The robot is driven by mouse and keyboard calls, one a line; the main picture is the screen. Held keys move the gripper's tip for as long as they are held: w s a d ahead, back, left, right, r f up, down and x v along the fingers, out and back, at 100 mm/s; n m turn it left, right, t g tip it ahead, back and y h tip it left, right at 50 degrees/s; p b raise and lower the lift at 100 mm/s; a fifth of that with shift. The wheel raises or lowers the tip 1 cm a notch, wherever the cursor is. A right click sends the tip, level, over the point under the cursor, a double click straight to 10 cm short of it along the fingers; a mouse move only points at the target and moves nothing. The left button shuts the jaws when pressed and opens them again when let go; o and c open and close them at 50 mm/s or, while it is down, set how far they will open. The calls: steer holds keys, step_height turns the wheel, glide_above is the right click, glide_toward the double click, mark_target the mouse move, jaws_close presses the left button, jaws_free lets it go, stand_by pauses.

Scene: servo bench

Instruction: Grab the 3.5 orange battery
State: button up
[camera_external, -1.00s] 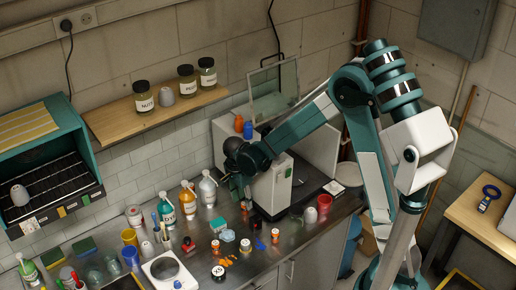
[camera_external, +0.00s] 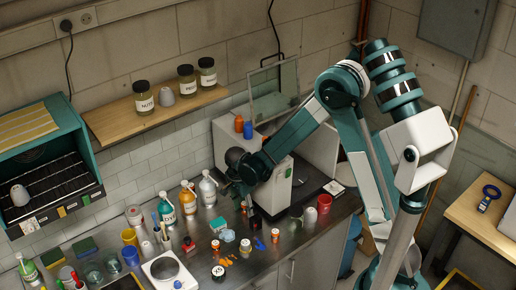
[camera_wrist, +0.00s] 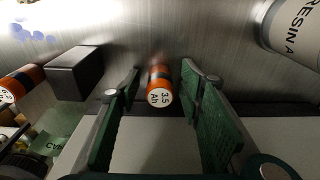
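The 3.5 battery is an orange cylinder (camera_wrist: 160,88) with a dark band and a white end cap marked "3.5 Ah" in the wrist view. It lies between my gripper's two green-padded fingers (camera_wrist: 161,72), with a visible gap on each side. My gripper is open. In the external view my gripper (camera_external: 246,203) is low over the steel bench, beside the white machine. I cannot clearly make out the 3.5 battery in that view.
In the wrist view, a dark block (camera_wrist: 75,73) and another orange battery (camera_wrist: 20,82) are left of the fingers. A container marked "RESIN A" (camera_wrist: 292,30) is at upper right. The external view shows bottles (camera_external: 188,198) left of my gripper and a red cup (camera_external: 324,204) to its right.

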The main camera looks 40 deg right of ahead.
stand_by(0.4)
steer(key=c, duration=1)
steer(key=shift+r, duration=0.25)
step_height(320, 180, up, 18)
steer(key=shift+f, duration=0.2)
stand_by(0.6)
